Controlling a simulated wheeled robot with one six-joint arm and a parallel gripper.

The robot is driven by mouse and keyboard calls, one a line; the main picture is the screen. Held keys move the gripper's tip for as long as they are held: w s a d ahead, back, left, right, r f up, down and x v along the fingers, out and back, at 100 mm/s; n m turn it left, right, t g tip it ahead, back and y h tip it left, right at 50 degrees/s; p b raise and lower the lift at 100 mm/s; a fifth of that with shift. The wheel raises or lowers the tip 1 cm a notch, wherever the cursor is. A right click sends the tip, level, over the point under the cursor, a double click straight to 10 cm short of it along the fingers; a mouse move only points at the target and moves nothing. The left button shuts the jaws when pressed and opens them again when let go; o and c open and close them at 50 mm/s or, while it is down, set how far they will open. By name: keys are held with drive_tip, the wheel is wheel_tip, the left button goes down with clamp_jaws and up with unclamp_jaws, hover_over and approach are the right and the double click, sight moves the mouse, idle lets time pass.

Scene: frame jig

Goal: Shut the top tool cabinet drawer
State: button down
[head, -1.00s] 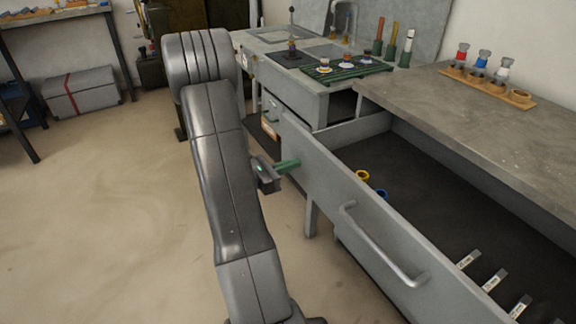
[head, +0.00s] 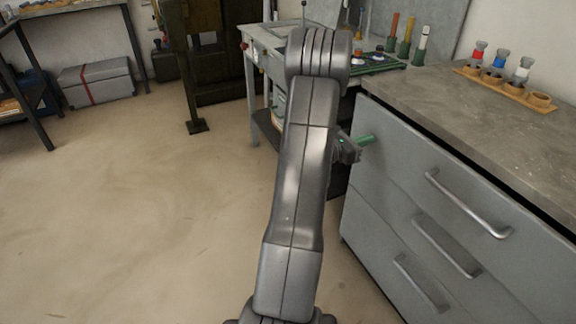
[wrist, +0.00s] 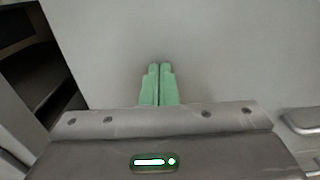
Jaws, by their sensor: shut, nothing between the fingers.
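The top drawer (head: 412,162) of the grey tool cabinet (head: 362,215) shows its flat front and a bar handle (head: 468,203) in the head view. Its front is nearly in line with the lower drawer fronts, with a narrow dark gap under the worktop. My gripper (head: 368,139) has its green fingers against or very close to the left part of this front, left of the handle. In the wrist view the closed fingers (wrist: 160,72) point at the plain grey drawer front (wrist: 225,50). They hold nothing. The drawer's inside is hidden.
The worktop (head: 440,93) carries a wooden holder (head: 505,90) with several coloured pieces. A workbench (head: 262,60) with tools stands behind my arm. A grey box (head: 97,82) lies at the back left. The floor on the left is clear.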

drive_tip(key=x, duration=0.3)
drive_tip(key=shift+w+d+r, duration=0.15)
drive_tip(key=shift+d, duration=0.05)
drive_tip(key=shift+r, duration=0.1)
idle(0.3)
